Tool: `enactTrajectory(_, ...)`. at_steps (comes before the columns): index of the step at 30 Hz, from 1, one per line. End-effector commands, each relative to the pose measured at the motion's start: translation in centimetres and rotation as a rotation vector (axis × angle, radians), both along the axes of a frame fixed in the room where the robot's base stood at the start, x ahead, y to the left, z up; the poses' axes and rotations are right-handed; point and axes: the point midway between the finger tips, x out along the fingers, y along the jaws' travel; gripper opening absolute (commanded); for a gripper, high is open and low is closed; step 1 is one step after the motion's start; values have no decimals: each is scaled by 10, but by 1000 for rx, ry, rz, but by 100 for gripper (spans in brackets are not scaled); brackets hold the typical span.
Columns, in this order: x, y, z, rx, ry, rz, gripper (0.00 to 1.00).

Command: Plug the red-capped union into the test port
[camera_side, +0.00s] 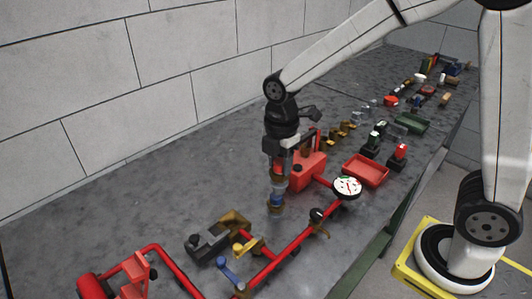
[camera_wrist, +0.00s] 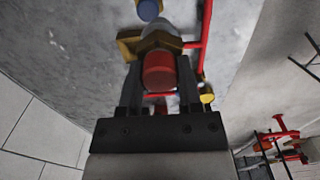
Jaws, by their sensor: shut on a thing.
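My gripper (camera_side: 277,168) points straight down over the grey bench, left of the red pump body (camera_side: 305,171). In the wrist view its two fingers (camera_wrist: 160,88) are closed on either side of the red-capped union (camera_wrist: 160,71). A brass collar (camera_wrist: 151,44) shows just beyond the red cap. In the side view a brass and blue fitting (camera_side: 276,198) stands out below the fingers; I cannot tell whether it is part of the union or a separate piece. I cannot clearly identify the test port in either view.
A red pipe (camera_side: 281,257) with a white-faced gauge (camera_side: 347,187) runs along the front. Brass valves and a blue lever (camera_side: 229,269) sit at lower left. A red tray (camera_side: 365,171) and several small parts lie behind at right. The bench beside the wall is clear.

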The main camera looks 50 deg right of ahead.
Motion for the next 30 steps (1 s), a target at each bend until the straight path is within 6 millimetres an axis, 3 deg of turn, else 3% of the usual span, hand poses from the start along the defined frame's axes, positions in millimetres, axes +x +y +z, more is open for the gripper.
enactTrajectory(9,42,48,-19,0,-1,4,0)
enactTrajectory(18,67,86,-38,0,-3,2,0)
enactTrajectory(30,72,96,-43,1,-3,0,0)
